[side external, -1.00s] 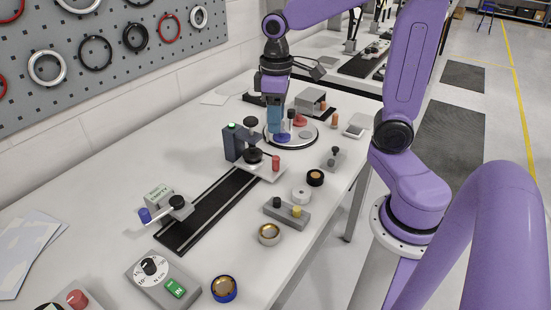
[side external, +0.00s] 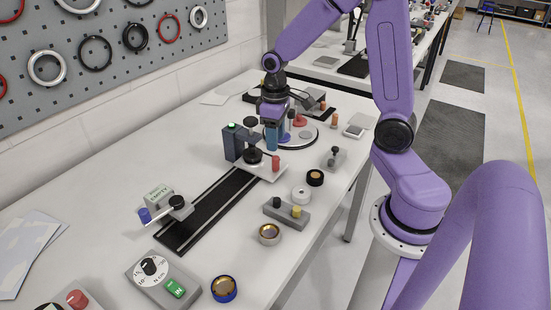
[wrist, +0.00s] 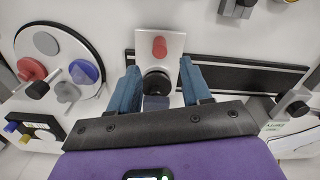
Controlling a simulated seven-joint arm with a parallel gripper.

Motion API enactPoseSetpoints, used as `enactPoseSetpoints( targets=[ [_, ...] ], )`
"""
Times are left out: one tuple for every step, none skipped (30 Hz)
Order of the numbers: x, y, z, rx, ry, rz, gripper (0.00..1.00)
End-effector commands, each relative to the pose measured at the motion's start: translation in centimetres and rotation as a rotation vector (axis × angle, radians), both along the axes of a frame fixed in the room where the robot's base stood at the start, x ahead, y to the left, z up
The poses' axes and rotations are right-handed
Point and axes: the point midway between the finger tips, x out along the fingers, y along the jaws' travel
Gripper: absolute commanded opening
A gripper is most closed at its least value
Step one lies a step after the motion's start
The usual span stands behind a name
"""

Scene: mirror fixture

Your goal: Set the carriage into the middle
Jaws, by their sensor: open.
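The carriage appears to be the pale plate (side external: 262,172) with a red knob (side external: 276,163) and a black round knob (side external: 253,155), at the far end of a black rail (side external: 205,212). A dark grey upright unit (side external: 232,143) with a green light stands beside it. My gripper (side external: 271,145) is open and empty, just behind the plate in the side view. In the wrist view, its blue fingers (wrist: 161,88) lie left and right of the black round part (wrist: 157,82), with the red knob (wrist: 159,47) beyond them. I cannot tell how high the fingertips are above the plate.
A round turntable (side external: 309,139) with coloured knobs stands just behind my gripper. A small block with a lever (side external: 177,207) and a sign sits by the rail's near end. Several small fixtures and rings line the right edge. Most of the rail's length is clear.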

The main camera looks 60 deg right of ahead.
Motion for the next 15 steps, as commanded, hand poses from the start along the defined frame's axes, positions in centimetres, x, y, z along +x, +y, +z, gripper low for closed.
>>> enactPoseSetpoints(
  targets=[
    [-0.1,-0.1,-1.0,-0.001,0.007,-0.001,0.48],
    [-0.1,-0.1,-1.5,0.0,0.005,-0.001,0.48],
    [-0.1,0.0,-2.2,-0.001,0.006,0.0,0.48],
    [-0.1,0.0,-2.7,-0.001,0.006,0.0,0.48],
    [-0.1,0.0,-3.2,0.0,0.005,0.0,0.48],
    [-0.1,0.0,-3.8,0.0,0.005,0.0,0.48],
    [-0.1,-0.1,-4.3,-0.001,0.006,-0.001,0.48],
    [-0.1,-0.1,-4.7,0.0,0.005,-0.001,0.48],
    [-0.2,0.0,-5.2,0.0,0.005,0.0,0.48],
    [-0.1,0.0,-5.5,-0.001,0.003,0.0,0.48],
    [-0.1,0.0,-5.9,-0.001,0.004,0.0,0.48],
    [-0.1,0.0,-6.3,-0.001,0.003,0.0,0.48],
    [0.0,0.0,-6.5,-0.001,0.002,-0.001,0.48],
    [-0.1,0.0,-6.8,-0.001,0.003,-0.001,0.48],
    [0.0,0.0,-7.0,0.0,0.001,-0.001,0.48]
  ],
)
